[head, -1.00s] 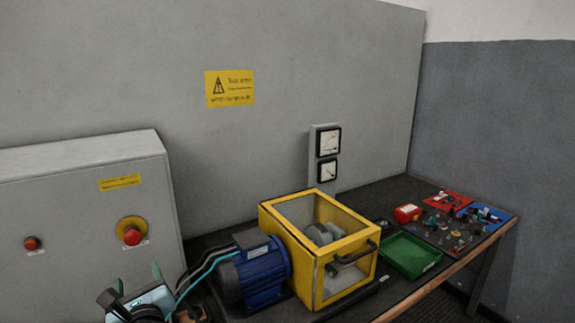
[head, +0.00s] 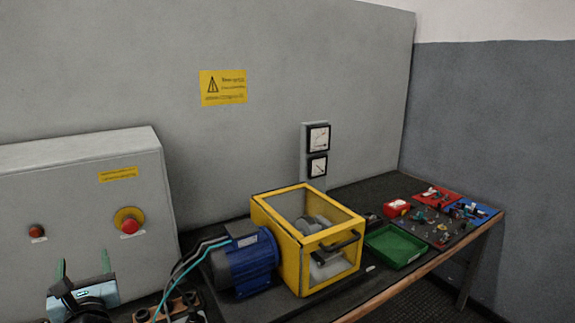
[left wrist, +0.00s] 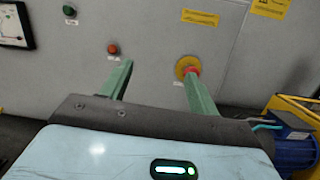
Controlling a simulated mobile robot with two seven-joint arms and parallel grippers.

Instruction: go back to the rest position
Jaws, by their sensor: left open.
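My left gripper (head: 83,262) is at the lower left of the head view, in front of the grey control box (head: 75,200). Its two green fingers are apart with nothing between them. In the left wrist view the open fingers (left wrist: 155,72) point toward the box face, with a red button (left wrist: 113,48) and a red emergency stop on a yellow ring (left wrist: 188,67) beyond them. The fingers look apart from the box. My right gripper is in neither view.
A blue motor (head: 242,262) with cables stands right of my gripper. Beside it is a yellow-framed guard box (head: 292,252), then a green tray (head: 396,245) and boards with small parts (head: 440,228). A terminal block (head: 178,308) lies low in front.

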